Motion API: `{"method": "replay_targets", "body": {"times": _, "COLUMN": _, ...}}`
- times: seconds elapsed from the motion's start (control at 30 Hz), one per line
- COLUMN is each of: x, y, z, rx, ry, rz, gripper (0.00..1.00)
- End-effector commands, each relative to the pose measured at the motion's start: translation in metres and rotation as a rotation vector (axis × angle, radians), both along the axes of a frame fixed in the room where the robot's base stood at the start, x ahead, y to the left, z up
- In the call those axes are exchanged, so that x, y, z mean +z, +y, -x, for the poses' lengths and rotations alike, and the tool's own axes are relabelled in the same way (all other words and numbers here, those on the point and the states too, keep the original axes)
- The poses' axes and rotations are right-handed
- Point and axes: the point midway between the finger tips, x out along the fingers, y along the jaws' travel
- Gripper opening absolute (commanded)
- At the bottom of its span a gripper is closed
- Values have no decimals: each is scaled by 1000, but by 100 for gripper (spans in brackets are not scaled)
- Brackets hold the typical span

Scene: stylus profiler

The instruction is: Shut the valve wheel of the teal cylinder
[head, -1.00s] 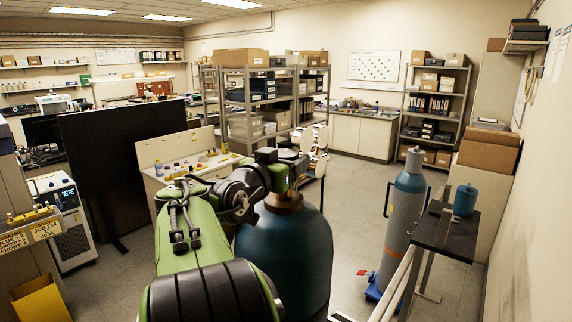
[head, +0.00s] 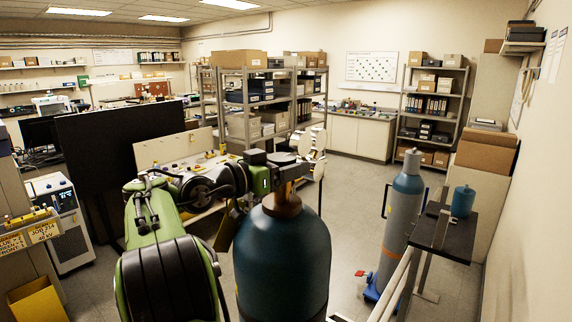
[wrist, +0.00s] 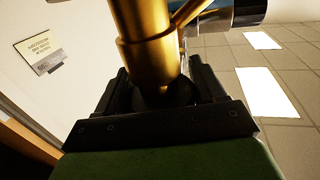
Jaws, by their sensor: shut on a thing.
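The teal cylinder (head: 283,255) stands upright in front of me in the head view, with a brown collar (head: 285,206) at its top. My gripper (head: 290,172) is at its valve, just above the collar; the fingertips are small and partly hidden there. In the wrist view a brass valve body (wrist: 148,45) rises between the two black jaws of my gripper (wrist: 165,95). A dark rounded piece at its base, which looks like the valve wheel (wrist: 167,94), sits between the jaws. Most of the wheel is hidden.
A grey cylinder (head: 403,215) stands to the right on a blue base, beside a dark shelf (head: 444,232) bearing a small blue canister (head: 463,201). A large black panel (head: 120,160) is on the left. Open floor lies behind the teal cylinder.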

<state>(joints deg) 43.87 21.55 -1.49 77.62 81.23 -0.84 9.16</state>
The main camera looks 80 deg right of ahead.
Motion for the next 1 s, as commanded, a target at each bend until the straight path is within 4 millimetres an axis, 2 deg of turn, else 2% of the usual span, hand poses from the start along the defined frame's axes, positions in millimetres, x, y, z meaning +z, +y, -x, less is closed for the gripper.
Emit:
{"method": "replay_targets", "body": {"times": 0.17, "x": 0, "y": 0, "z": 0, "rx": 0, "ry": 2, "rz": -2, "gripper": 39}}
{"method": "replay_targets", "body": {"times": 0.2, "x": 0, "y": 0, "z": 0, "rx": 0, "ry": 2, "rz": -2, "gripper": 70}}
{"method": "replay_targets", "body": {"times": 0.33, "x": 0, "y": 0, "z": 0, "rx": 0, "ry": 2, "rz": -1, "gripper": 90}}
{"method": "replay_targets", "body": {"times": 0.67, "x": 0, "y": 3, "z": -3, "rx": 3, "ry": 1, "rz": 0, "gripper": 90}}
{"method": "replay_targets", "body": {"times": 1.0, "x": -2, "y": 44, "z": -34, "rx": 7, "ry": 2, "rz": 1, "gripper": 90}}
